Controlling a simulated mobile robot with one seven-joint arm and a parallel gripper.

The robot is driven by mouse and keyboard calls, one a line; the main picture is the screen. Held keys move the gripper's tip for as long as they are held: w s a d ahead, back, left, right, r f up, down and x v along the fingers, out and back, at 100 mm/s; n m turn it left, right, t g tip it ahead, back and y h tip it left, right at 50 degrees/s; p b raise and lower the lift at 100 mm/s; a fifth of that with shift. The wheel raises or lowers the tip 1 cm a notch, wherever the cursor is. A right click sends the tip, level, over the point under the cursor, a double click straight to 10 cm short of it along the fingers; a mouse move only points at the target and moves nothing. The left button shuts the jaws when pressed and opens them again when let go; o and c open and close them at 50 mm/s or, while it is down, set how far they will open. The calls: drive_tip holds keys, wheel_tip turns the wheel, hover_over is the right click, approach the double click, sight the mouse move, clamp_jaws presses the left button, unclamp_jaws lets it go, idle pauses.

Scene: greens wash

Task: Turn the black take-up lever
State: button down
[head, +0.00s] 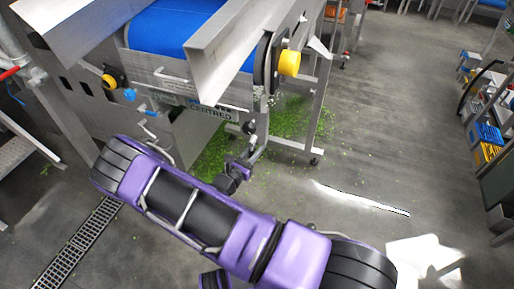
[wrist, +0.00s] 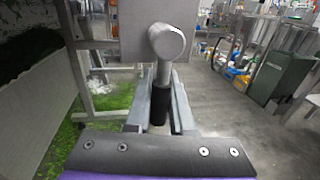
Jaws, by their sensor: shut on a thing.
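The black take-up lever (wrist: 159,108) is in the middle of the wrist view. Its black grip hangs below a grey shaft and a round grey hub (wrist: 167,41) in front of a metal plate. My gripper (wrist: 161,100) is shut on the black grip, with one finger on each side of it. In the head view my gripper (head: 243,164) is below the near corner of the conveyor. The lever is small there, and my gripper partly hides its lower end.
The conveyor with its blue belt (head: 175,28) and metal frame stands above and behind my gripper. Green scraps (head: 290,121) lie on the floor below. The floor to the right is mostly clear.

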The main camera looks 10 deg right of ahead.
drive_tip(key=a+m, duration=0.1)
drive_tip(key=m, duration=0.1)
drive_tip(key=w+m, duration=0.1)
drive_tip(key=m, duration=0.1)
drive_tip(key=shift+a+r+y+p, duration=0.1)
drive_tip(key=shift+a+y+p, duration=0.25)
drive_tip(key=shift+y+p, duration=0.05)
drive_tip(key=c, duration=0.8)
unclamp_jaws()
drive_tip(key=v, duration=1.7)
drive_tip(key=shift+a+r+p, duration=0.2)
drive_tip(key=shift+a+p, duration=0.05)
drive_tip(key=shift+p, duration=0.1)
